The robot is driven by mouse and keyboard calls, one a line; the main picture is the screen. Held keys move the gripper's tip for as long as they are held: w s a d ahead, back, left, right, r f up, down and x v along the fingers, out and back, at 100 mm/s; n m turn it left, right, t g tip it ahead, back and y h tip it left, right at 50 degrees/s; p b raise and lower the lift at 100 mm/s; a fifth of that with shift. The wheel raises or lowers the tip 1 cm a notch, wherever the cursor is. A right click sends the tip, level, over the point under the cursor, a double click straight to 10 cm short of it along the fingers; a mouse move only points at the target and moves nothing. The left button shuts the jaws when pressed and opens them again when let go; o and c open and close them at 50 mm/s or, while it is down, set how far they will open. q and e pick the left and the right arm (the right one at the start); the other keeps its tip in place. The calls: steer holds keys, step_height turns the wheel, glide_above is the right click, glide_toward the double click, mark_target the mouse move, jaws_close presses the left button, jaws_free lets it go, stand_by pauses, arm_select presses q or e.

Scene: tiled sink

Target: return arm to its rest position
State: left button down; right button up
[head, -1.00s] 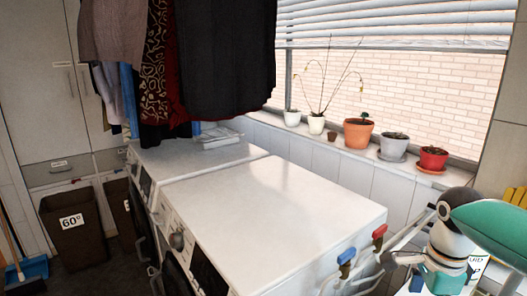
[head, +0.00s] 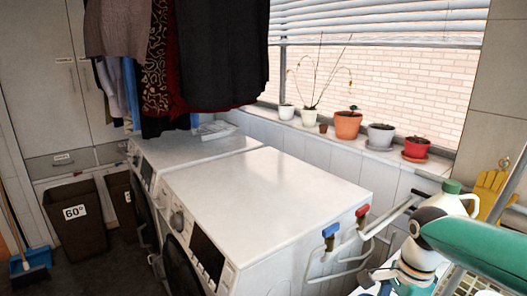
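My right arm (head: 478,243), teal with white and black joints, comes in from the right edge and bends down at the lower right. What seems to be my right gripper (head: 378,281) shows at the bottom edge, partly cut off, in front of the sink area. Its fingers are too small and hidden to tell whether they are open or shut. My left arm and gripper are not in view.
Two white washing machines (head: 265,190) fill the middle. Pipes with red and blue taps (head: 329,233) stand right of them. A white bottle (head: 457,202) and yellow gloves (head: 490,190) are behind my arm. Potted plants (head: 348,124) line the sill. Clothes (head: 222,50) hang above.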

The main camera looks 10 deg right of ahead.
steer(key=a+f+n, duration=0.1)
steer(key=a+f, duration=0.1)
steer(key=f, duration=0.2)
steer(key=w+a+f+n, duration=0.1)
steer(key=a+f+n, duration=0.1)
steer(key=f, duration=0.1)
steer(key=a+f+n+y+b, duration=0.1)
steer(key=a+f, duration=0.1)
steer(key=f, duration=0.2)
steer(key=shift+w+f, duration=0.15)
steer(key=shift+f, duration=0.15)
steer(key=s+a+f+n+y+b, duration=0.1)
steer(key=s+a+f+n, duration=0.1)
steer(key=a+f+n, duration=0.3)
steer(key=s+a+f, duration=0.2)
steer(key=f, duration=0.5)
steer(key=s+a+f+n+y+b, duration=0.1)
steer(key=s+a+f+n, duration=0.1)
steer(key=a+f+n, duration=0.3)
steer(key=s+a+f+n+b, duration=0.1)
steer(key=s+a+f+n, duration=0.1)
steer(key=s+f, duration=0.6)
steer(key=shift+s+a+f+n+t, duration=0.3)
steer(key=shift+s+a+f+n, duration=0.1)
steer(key=shift+a+f, duration=0.35)
